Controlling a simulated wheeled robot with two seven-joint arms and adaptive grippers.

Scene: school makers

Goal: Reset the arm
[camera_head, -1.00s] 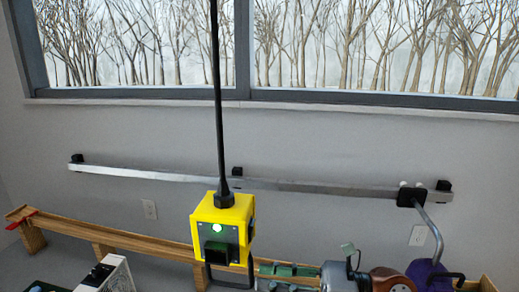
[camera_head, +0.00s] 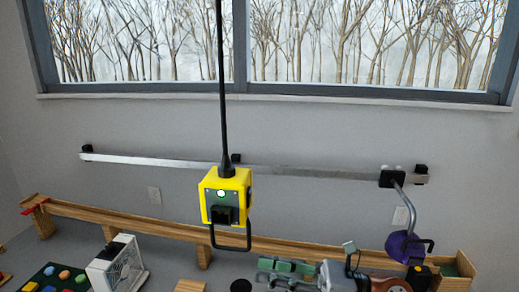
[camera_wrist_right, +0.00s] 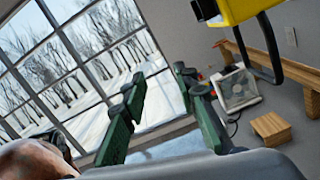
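My right gripper (camera_head: 268,271) shows at the bottom of the head view, right of centre, with its green fingers pointing left. In the right wrist view the gripper (camera_wrist_right: 158,86) has its two green fingers well apart, with nothing between them. It is open and empty. My right arm's grey and copper-coloured links run to the bottom edge of the head view. My left gripper is in neither view.
A yellow box (camera_head: 211,186) with a black handle hangs on a black cable left of the gripper. A long wooden ramp (camera_head: 120,227) runs behind. A white fan (camera_head: 118,262) stands lower left. A purple lamp (camera_head: 397,246) hangs at the right, from a wall rail (camera_head: 300,171).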

